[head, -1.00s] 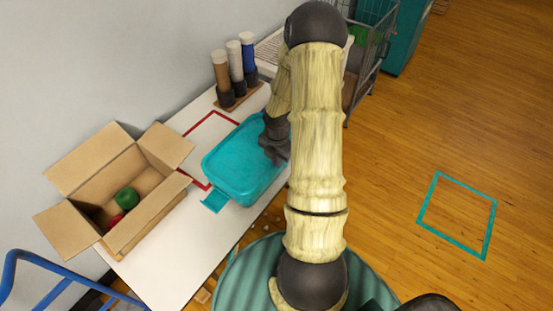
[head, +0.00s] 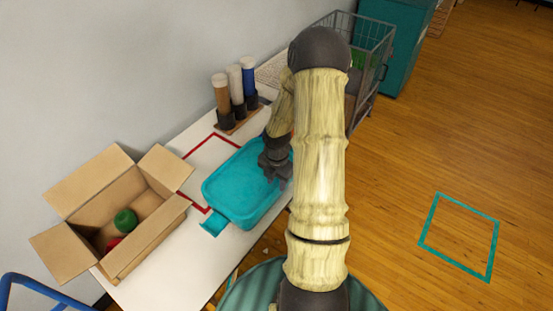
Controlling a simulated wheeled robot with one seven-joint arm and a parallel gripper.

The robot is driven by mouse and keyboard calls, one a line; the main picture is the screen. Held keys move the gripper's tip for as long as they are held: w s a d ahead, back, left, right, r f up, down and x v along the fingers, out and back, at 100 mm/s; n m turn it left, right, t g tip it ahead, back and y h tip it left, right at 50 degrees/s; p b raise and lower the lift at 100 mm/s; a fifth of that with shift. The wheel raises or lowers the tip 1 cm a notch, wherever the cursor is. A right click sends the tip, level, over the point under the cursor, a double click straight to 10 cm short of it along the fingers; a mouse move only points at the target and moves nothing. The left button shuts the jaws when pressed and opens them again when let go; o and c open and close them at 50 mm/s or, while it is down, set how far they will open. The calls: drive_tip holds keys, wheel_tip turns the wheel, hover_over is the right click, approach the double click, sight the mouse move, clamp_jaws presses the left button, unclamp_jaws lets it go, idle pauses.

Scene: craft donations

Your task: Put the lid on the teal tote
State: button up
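The teal tote (head: 236,207) sits on the white table, beside and partly over a red taped outline. Its top shows as a flat teal surface with a rounded rim, and a tab sticks out at its near left end. I cannot tell whether that surface is a lid or the tote's own inside. No separate lid shows. My dark gripper (head: 279,181) points down over the tote's right side, at or just above its top. My arm hides the tote's right edge and part of the gripper. I cannot tell whether the fingers touch the tote or how far apart they are.
An open cardboard box (head: 158,242) with a green ball (head: 126,221) and a red item stands left on the table. A rack of three tubes (head: 236,127) stands behind the tote. A wire cart (head: 374,62) is at the back.

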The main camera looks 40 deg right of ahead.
wheel_tip(320, 180, up, 16)
drive_tip(key=shift+p, duration=0.3)
drive_tip(key=shift+s+f, duration=0.1)
idle(0.4)
drive_tip(key=s+a+r+m+t, duration=0.1)
drive_tip(key=s+a+m, duration=0.3)
drive_tip(key=a+m, duration=0.5)
drive_tip(key=s+a+r+m+t, duration=0.1)
drive_tip(key=s+a+m, duration=0.3)
drive_tip(key=a+m, duration=0.6)
drive_tip(key=r+m, duration=0.1)
drive_tip(key=m, duration=0.1)
drive_tip(key=shift+s+r+m+t, duration=0.15)
drive_tip(key=shift+s+m+t, duration=0.15)
drive_tip(key=shift+s+m, duration=0.1)
drive_tip(key=shift+w, duration=0.1)
